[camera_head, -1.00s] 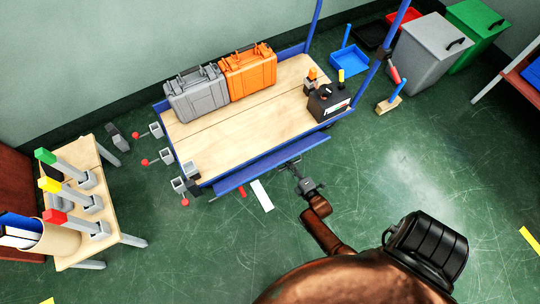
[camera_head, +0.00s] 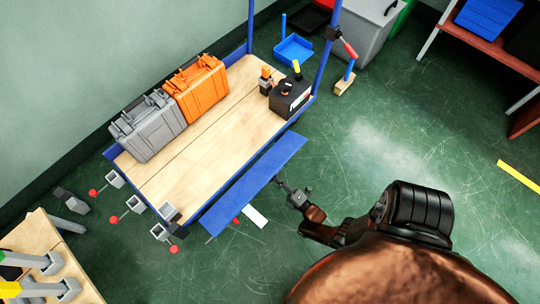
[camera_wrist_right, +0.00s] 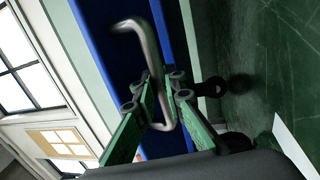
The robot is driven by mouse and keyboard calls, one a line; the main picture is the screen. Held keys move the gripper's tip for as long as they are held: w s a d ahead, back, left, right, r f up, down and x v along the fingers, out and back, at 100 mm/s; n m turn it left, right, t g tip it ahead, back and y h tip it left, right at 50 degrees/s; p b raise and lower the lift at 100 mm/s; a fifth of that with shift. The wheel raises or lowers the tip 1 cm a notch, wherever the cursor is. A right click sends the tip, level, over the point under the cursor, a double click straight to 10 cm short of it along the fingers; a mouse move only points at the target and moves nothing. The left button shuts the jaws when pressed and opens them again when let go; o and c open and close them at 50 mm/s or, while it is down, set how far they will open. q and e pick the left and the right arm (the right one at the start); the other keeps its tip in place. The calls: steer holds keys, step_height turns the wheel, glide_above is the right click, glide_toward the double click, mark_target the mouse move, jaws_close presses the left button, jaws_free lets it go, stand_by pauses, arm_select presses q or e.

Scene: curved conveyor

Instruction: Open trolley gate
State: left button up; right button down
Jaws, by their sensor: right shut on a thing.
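The trolley (camera_head: 185,158) has a wooden deck and a blue frame. Its gate (camera_head: 255,185), a long blue panel, runs along the near side and leans outward, its broad face showing in the head view. My right gripper (camera_head: 281,183) is at the gate's outer side. In the right wrist view this gripper (camera_wrist_right: 164,90) is shut on the gate's bent metal handle (camera_wrist_right: 150,48), with the blue panel (camera_wrist_right: 105,55) close behind. My left gripper is not in view.
On the deck are a grey case (camera_head: 148,128), an orange case (camera_head: 203,88) and a black box (camera_head: 290,97). Wooden tables stand at lower left, a red-topped bench (camera_head: 485,45) at upper right. Green floor in front of the trolley is mostly clear.

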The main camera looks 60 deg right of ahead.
steer(key=shift+w+d+r, duration=0.1)
steer(key=shift+w+r, duration=0.05)
steer(key=shift+w, duration=0.2)
stand_by(0.3)
steer(key=c, duration=2)
jaws_free()
steer(key=shift+s, duration=0.1)
steer(key=shift+o, duration=0.2)
steer(key=shift+s, duration=0.15)
steer(key=v, duration=0.7)
steer(key=shift+f, duration=0.3)
steer(key=shift+s, duration=0.15)
steer(key=shift+c, duration=0.4)
